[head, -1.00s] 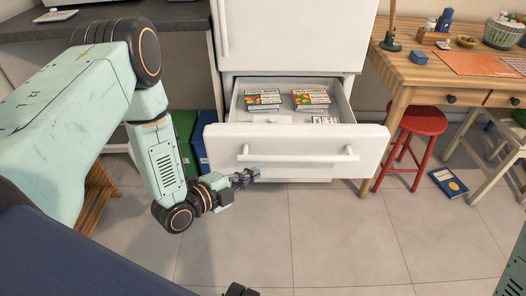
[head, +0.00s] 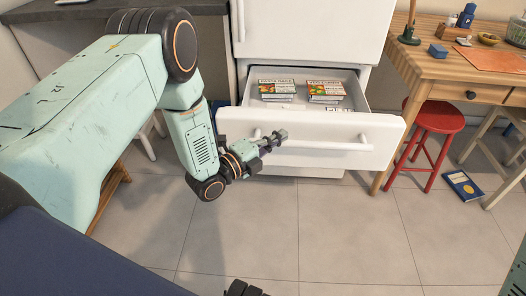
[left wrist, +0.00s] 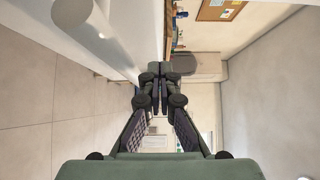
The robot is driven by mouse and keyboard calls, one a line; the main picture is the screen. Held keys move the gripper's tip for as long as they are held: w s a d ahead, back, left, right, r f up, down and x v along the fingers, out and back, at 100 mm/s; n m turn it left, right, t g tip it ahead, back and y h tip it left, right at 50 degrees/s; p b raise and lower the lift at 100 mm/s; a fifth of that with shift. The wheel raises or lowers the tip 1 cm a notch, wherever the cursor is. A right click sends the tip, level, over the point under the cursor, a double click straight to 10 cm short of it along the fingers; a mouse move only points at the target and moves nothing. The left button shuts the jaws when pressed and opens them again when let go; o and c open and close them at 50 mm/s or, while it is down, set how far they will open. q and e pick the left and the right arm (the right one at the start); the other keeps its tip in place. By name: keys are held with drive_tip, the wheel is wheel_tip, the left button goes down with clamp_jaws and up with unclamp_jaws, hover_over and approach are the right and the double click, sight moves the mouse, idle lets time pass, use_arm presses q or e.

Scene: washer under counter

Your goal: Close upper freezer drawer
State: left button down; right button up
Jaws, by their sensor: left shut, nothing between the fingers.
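The upper freezer drawer (head: 382,126) is pulled out of the white fridge, and its front carries a horizontal bar handle (head: 335,146). Inside the drawer lie food boxes (head: 325,90). My left gripper (head: 278,138) is shut and empty, in front of the left part of the drawer front, near the handle's left end. I cannot tell whether it touches. In the left wrist view the fingertips (left wrist: 163,78) are together with nothing between them, and a white surface, likely the drawer front (left wrist: 142,35), is close beside them.
A wooden desk (head: 440,75) stands right of the fridge, with a red stool (head: 437,118) and a blue book (head: 463,186) on the floor near it. A dark counter (head: 60,13) is at the left. The tiled floor (head: 330,235) before the drawer is clear.

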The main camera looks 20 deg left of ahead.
sight(290, 121)
use_arm(q)
drive_tip(key=w, duration=0.2)
drive_tip(key=w+a+b, duration=0.1)
drive_tip(key=w, duration=0.1)
drive_tip(key=shift+f, duration=0.1)
drive_tip(key=shift+w, duration=0.15)
drive_tip(key=shift+d, duration=0.1)
drive_tip(key=shift+w+b, duration=0.1)
drive_tip(key=shift+b, duration=0.2)
